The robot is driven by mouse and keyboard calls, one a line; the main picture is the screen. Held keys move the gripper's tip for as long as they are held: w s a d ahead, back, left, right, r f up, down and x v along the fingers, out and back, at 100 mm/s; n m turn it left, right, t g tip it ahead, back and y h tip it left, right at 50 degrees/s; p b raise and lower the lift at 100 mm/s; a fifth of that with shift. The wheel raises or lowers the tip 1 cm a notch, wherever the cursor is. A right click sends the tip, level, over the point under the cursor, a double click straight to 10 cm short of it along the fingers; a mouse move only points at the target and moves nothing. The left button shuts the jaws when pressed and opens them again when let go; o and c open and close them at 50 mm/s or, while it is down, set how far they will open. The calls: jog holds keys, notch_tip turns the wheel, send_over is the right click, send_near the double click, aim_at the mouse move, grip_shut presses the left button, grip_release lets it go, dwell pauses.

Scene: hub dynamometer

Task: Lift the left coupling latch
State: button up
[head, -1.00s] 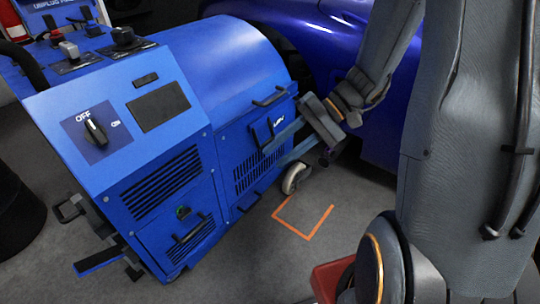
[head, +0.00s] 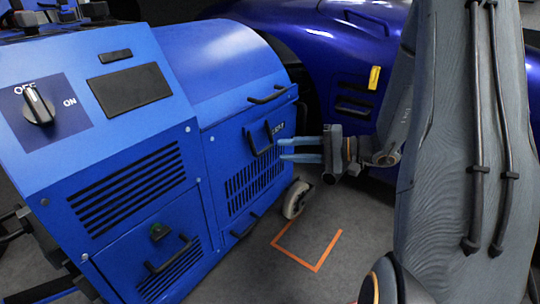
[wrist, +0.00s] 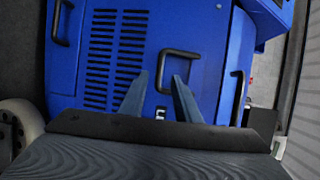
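A black latch handle (head: 259,140) stands out from the blue cabinet's end panel, beside a small white label, above the vent slots. I take it for the left coupling latch, though its side is not marked. In the wrist view the handle (wrist: 180,54) lies just beyond my fingertips. My gripper (head: 281,150) points left at the panel, with its blue-grey fingers level, parted and empty, right of the handle. It also shows in the wrist view (wrist: 157,78), fingers apart with nothing between them. I cannot tell whether a fingertip touches the panel.
Other black handles sit above (head: 268,95) and below (head: 246,227) on the panel. A caster wheel (head: 295,198) and an orange floor mark (head: 312,262) are below. A purple-blue car body (head: 355,50) stands close behind my wrist. The cabinet knob (head: 37,104) is at left.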

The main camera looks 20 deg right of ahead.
aim_at(267, 150)
jog(key=b+x, duration=0.2)
jog(key=x, duration=0.3)
jog(key=shift+w+a+f, duration=0.15)
jog(key=shift+w+a, duration=0.1)
jog(key=shift+a, duration=0.1)
grip_shut()
